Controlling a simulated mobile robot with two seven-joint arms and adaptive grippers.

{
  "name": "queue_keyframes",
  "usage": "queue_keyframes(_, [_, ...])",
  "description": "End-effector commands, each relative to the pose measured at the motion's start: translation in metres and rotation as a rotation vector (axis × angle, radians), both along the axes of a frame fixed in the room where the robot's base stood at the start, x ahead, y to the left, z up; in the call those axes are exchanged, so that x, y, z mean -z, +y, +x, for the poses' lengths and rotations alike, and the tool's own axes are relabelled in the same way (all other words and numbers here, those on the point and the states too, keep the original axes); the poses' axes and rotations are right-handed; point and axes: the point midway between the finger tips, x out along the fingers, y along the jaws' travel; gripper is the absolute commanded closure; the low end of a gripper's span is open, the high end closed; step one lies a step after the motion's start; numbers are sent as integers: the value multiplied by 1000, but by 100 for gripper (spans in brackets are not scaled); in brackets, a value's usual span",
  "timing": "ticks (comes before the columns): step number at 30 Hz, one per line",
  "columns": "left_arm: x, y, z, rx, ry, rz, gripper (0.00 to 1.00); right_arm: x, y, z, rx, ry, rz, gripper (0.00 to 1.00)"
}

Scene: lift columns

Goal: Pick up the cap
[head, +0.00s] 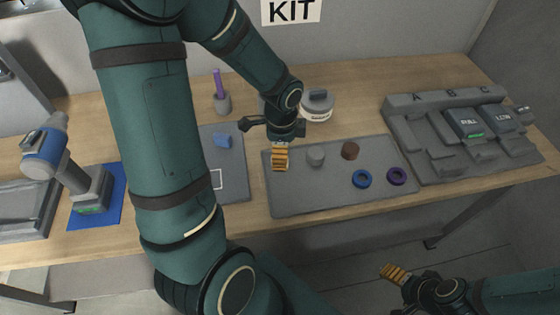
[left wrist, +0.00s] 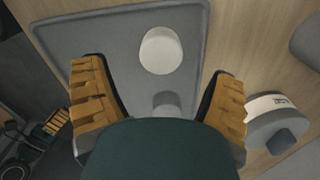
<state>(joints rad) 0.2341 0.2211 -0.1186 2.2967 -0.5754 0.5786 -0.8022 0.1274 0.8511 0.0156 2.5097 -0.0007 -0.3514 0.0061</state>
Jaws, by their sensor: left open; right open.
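My left gripper (head: 280,158) is open above the left end of the right grey mat (head: 300,203). In the left wrist view, a pale round piece (left wrist: 160,50) lies on the mat beyond the spread fingers (left wrist: 160,88), untouched. The gripper appears to cover it in the head view. A grey round piece (head: 316,155) stands on the mat to the right; it seems to be the partly hidden piece (left wrist: 167,101) in the left wrist view. I cannot tell which of these is the cap. My right gripper (head: 393,272) is open and empty in front of the table.
A brown piece (head: 350,151), a blue ring (head: 361,179) and a purple ring (head: 397,176) share the mat. A white lidded jar (head: 317,108) stands close behind the left gripper. A grey slotted fixture (head: 400,121) is at right. Bare wood (head: 358,114) lies between.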

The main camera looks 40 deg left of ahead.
Motion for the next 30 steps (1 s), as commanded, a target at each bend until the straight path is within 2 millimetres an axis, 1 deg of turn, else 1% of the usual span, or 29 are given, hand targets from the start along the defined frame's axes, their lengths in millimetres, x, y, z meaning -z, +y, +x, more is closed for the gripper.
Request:
queue_keyframes(1, [10, 0, -1, 0, 3, -1, 15, 4, 0, -1, -2, 2, 0, 25])
queue_keyframes(3, [21, 2, -2, 2, 4, 0, 15, 9, 0, -2, -4, 5, 1, 25])
queue_keyframes(6, [35, 2, -2, 1, 4, -2, 15, 13, 1, -2, -4, 6, 2, 25])
queue_keyframes(9, [43, 2, -2, 1, 2, -3, 15, 15, 0, -2, -5, 3, 1, 25])
queue_keyframes(18, [45, 2, -1, 0, 0, -2, 15, 15, 0, -1, -4, 3, 1, 25])
queue_keyframes(20, [45, 2, -1, 0, 0, -2, 36, 15, 0, -1, -4, 3, 1, 25])
queue_keyframes(21, [45, 2, -1, 0, 0, -2, 50, 15, 0, -1, -4, 3, 1, 25])
queue_keyframes(23, [45, 2, -1, 0, 0, -2, 71, 15, 0, -1, -4, 3, 1, 25])
queue_keyframes(24, [45, 2, -1, 0, 0, -2, 85, 15, 0, -1, -4, 3, 1, 25])
queue_keyframes(30, [45, 2, -1, 0, 0, -2, 85, 15, 0, -1, -4, 3, 1, 25])
